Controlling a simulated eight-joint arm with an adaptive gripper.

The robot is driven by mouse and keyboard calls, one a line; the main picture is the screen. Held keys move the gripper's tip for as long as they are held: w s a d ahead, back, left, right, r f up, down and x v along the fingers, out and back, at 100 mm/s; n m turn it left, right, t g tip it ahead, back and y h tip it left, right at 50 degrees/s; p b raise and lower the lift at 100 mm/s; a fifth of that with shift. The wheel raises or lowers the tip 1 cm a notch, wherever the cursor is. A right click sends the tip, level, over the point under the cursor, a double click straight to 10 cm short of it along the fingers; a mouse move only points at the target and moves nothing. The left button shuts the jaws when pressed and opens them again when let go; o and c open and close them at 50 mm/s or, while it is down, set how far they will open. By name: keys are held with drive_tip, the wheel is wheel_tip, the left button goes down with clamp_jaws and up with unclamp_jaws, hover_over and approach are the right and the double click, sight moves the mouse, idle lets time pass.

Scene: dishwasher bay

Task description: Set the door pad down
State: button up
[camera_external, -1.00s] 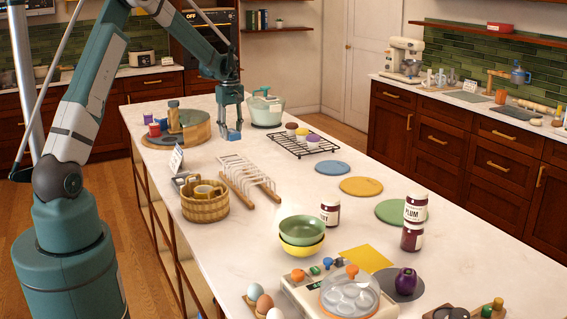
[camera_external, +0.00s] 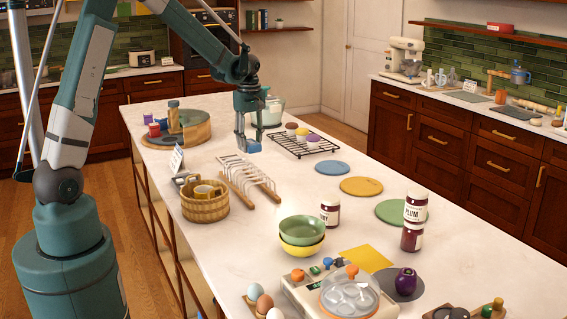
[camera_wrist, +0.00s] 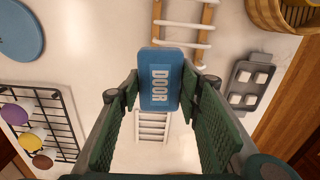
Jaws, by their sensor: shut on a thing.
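The door pad (camera_wrist: 160,78) is a blue block with a lighter face lettered "DOOR". In the wrist view it sits between the two green fingers of my gripper (camera_wrist: 160,90), which is shut on it. In the external view my gripper (camera_external: 246,142) points down over the island with the blue door pad (camera_external: 250,146) at its fingertips. The pad is near the far end of the white wooden-railed rack (camera_external: 248,178), to the left of the black wire rack. I cannot tell from the pictures whether the pad touches the counter.
A blue disc (camera_external: 333,168) and a yellow disc (camera_external: 361,186) lie on the counter. A basket (camera_external: 205,205) stands left of the wooden-railed rack. A glass container (camera_external: 272,112) stands behind my gripper. Bare counter lies between rack and discs.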

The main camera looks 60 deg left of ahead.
drive_tip(key=s+d, duration=0.1)
drive_tip(key=d, duration=0.3)
drive_tip(key=s+d, duration=0.2)
drive_tip(key=d, duration=0.2)
drive_tip(key=s+d, duration=0.1)
drive_tip(key=d, duration=0.4)
drive_tip(key=shift+s+r+b, duration=0.15)
drive_tip(key=shift+s+b, duration=0.05)
drive_tip(key=shift+b, duration=0.1)
drive_tip(key=s+d, duration=0.5)
drive_tip(key=d, duration=0.4)
drive_tip(key=b, duration=0.2)
hover_over(220, 242)
wheel_tip(220, 242, down, 3)
drive_tip(key=shift+a+f+m, duration=0.1)
drive_tip(key=shift+f+m, duration=0.1)
drive_tip(key=shift+m, duration=0.1)
drive_tip(key=shift+f, duration=3.15)
drive_tip(key=shift+f+b, duration=0.55)
drive_tip(key=shift+f, duration=1.3)
drive_tip(key=shift+f, duration=0.2)
